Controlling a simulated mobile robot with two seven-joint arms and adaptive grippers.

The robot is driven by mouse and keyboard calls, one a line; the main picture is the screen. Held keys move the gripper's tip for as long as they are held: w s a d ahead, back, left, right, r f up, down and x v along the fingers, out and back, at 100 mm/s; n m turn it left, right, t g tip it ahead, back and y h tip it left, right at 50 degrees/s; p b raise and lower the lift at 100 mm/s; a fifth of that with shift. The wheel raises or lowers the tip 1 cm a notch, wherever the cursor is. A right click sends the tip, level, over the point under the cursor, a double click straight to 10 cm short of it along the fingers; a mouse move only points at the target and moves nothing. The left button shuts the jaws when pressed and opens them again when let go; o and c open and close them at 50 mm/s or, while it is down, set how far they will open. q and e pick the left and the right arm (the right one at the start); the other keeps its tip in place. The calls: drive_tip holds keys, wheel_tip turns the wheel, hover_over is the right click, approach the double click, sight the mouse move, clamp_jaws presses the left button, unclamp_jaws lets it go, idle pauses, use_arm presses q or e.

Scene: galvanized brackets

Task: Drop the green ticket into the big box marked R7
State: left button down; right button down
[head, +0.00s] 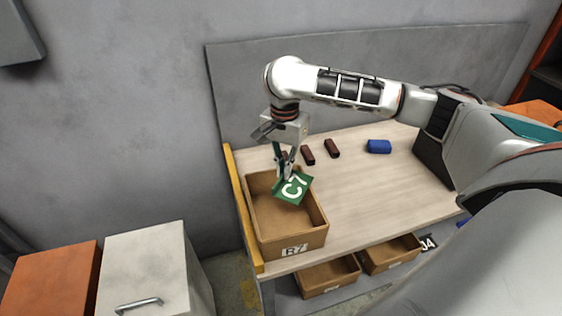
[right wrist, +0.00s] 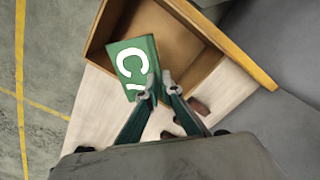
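The green ticket (head: 293,188), marked C7 in white, is held tilted by my right gripper (head: 285,170) over the right side of the big box. It also shows in the right wrist view (right wrist: 133,66), with its corner between the fingertips (right wrist: 157,88), which are close together. The big cardboard-brown box marked R7 (head: 277,245) stands open on the left end of the bench. Its visible floor is bare; the ticket hides part of the inside. In the right wrist view, the box (right wrist: 185,25) lies beyond the ticket. My left gripper is out of view.
Several dark brown blocks (head: 332,148) and a blue block (head: 378,146) lie behind and right of the box on the bench (head: 375,190). A yellow edge strip (head: 240,205) runs along the box's left. Smaller bins (head: 328,277) sit below the bench top.

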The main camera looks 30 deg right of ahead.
sight(284, 181)
wheel_tip(284, 181, down, 3)
drive_tip(key=shift+s+f, duration=0.1)
drive_tip(key=shift+f, duration=0.7)
drive_tip(key=c, duration=2.2)
unclamp_jaws()
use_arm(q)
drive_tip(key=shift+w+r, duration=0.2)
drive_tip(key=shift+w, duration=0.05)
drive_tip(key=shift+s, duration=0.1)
use_arm(e)
drive_tip(key=shift+r, duration=0.1)
wheel_tip(284, 181, up, 12)
drive_tip(key=shift+f, duration=0.1)
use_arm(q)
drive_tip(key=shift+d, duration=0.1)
